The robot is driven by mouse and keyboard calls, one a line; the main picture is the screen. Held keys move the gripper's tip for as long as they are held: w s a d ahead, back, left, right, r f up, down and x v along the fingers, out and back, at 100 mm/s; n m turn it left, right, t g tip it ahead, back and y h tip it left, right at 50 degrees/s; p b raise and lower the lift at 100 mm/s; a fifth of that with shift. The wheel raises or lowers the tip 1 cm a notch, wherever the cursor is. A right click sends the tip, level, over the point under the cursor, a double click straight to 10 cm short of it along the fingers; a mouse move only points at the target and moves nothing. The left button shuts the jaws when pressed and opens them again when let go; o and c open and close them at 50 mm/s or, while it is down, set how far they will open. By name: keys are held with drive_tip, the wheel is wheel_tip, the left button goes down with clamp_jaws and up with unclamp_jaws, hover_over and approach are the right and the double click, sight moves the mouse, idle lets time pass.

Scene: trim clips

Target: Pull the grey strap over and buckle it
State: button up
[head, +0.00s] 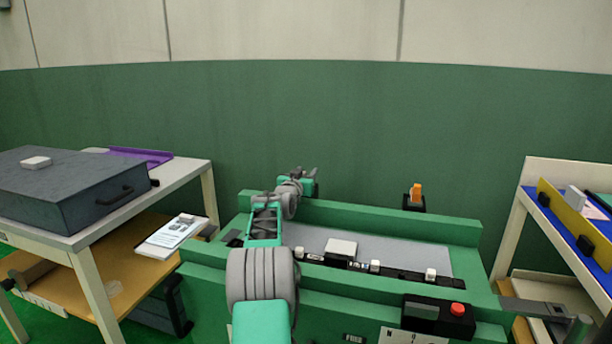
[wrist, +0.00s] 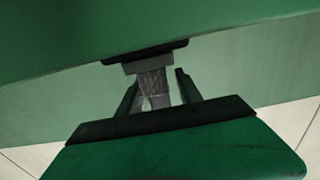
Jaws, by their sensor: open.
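In the wrist view, a short grey strap (wrist: 153,84) with a wider grey end hangs from a black mount (wrist: 145,52) on a green surface. My gripper (wrist: 160,82) is open, with its two fingers on either side of the strap; I cannot tell whether either touches it. In the head view, my gripper (head: 312,181) is at the far left edge of the green bench (head: 400,217), and the strap there is hidden or too small to make out. An orange piece on a black block (head: 415,196) stands at the bench's back; I cannot tell whether it is the buckle.
Small white blocks (head: 375,265) and a white plate (head: 341,248) lie along the bench's grey bed. A black box with a red button (head: 457,309) is at the front. A table with a dark case (head: 65,187) stands left; a shelf (head: 570,172) stands right.

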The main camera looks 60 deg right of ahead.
drive_tip(key=shift+c, duration=0.4)
clamp_jaws()
idle(1.0)
